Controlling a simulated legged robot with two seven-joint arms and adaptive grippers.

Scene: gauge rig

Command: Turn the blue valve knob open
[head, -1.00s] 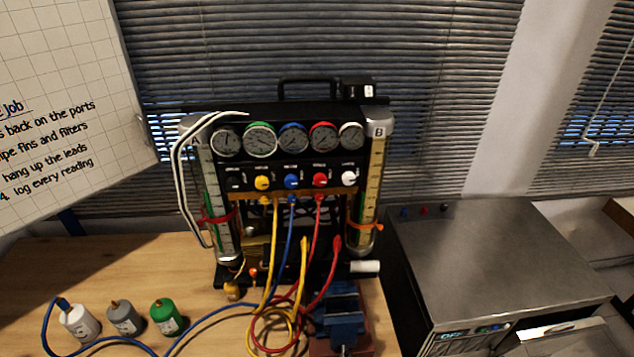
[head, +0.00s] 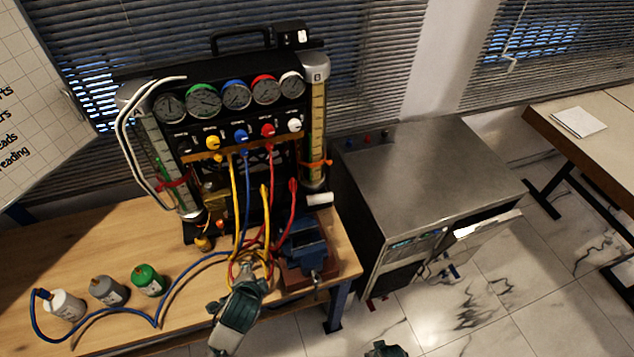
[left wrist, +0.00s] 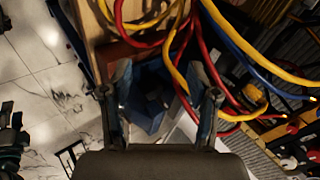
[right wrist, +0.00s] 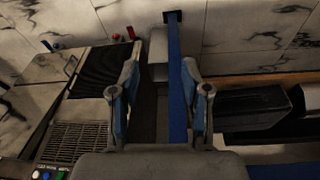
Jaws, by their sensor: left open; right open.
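The blue valve knob (head: 241,135) sits in the row of knobs below the gauges on the black gauge rig (head: 225,165). A yellow knob (head: 212,142) is on its left and a red knob (head: 268,130) on its right. My left gripper (head: 252,272) is open, low in front of the rig by the hoses, well below the blue knob. In the left wrist view it (left wrist: 162,90) points at the blue vise (left wrist: 150,110) and hoses. My right gripper barely enters the head view's bottom edge (head: 385,350). In the right wrist view it (right wrist: 160,75) is open, with a blue bar between its fingers.
Yellow, blue and red hoses (head: 236,200) hang in front of the rig. The vise (head: 303,250) stands at the bench's right corner. White, grey and green bottles (head: 148,280) stand on the bench at left. A metal cabinet (head: 430,180) is right of the bench.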

